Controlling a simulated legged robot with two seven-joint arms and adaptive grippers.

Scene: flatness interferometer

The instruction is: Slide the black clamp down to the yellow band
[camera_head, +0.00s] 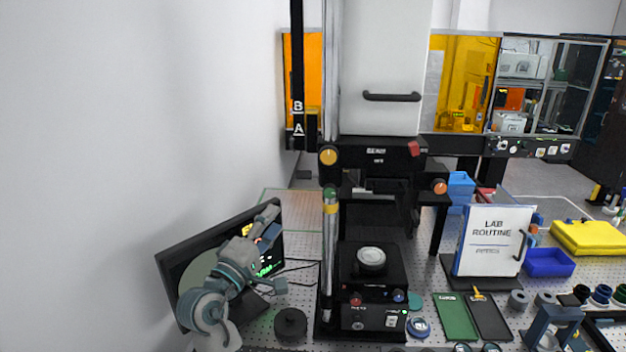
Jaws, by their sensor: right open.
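The black clamp (376,153) is a wide block across the instrument, with a yellow knob (328,157) at its left end, by the polished upright post (332,90). The yellow band (330,208) is on the post below the clamp, close under a green ring, with a gap between clamp and band. My right gripper (277,247) is at the left, in front of a dark monitor. Its two fingers are spread and empty. It is left of the post and lower than the clamp, touching neither. My left gripper is not in view.
A black stage with a round disc (371,259) sits under the clamp. A black round weight (290,323) lies near the base. The monitor (176,268) stands behind my gripper. A lab routine binder (492,240), trays and small parts crowd the right side.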

